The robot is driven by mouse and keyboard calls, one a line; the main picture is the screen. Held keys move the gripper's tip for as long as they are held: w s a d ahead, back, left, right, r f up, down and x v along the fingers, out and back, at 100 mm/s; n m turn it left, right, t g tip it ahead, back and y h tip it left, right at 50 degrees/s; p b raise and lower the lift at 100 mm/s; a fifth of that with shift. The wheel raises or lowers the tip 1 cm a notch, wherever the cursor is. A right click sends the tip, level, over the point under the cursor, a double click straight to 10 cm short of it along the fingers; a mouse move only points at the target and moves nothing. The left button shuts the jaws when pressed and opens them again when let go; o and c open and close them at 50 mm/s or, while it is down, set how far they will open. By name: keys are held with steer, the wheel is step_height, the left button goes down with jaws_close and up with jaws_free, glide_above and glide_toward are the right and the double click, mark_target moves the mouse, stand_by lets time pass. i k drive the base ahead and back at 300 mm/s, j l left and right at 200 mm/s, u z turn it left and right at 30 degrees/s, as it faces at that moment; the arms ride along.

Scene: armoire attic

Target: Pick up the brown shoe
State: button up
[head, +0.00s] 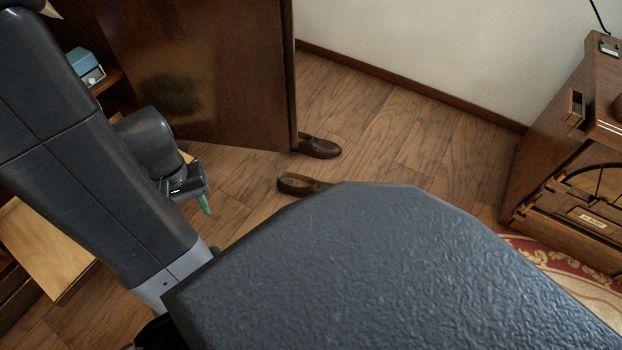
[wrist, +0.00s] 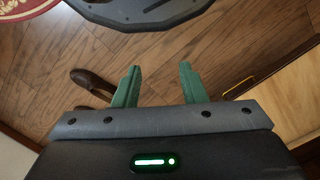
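Two brown shoes lie on the wood floor in the head view. One brown shoe (head: 320,148) is by the lower edge of the open armoire door. The other brown shoe (head: 296,184) is nearer, its right part hidden behind my body. In the wrist view one brown shoe (wrist: 90,80) lies left of the fingers; a second dark shape below it is mostly hidden by my gripper. My gripper (wrist: 158,80) has its green fingers wide apart, with only floor between them. In the head view my gripper (head: 204,203) is left of the shoes, above the floor.
The open armoire door (head: 200,70) stands behind my gripper. A light wooden panel (head: 42,250) juts out at lower left. A wooden cabinet (head: 560,150) and a red patterned rug (head: 570,268) are at right. The floor (head: 400,140) between shoes and wall is clear.

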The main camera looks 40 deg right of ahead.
mark_target(290, 184)
steer(key=z, duration=1.75)
steer(key=j, duration=0.1)
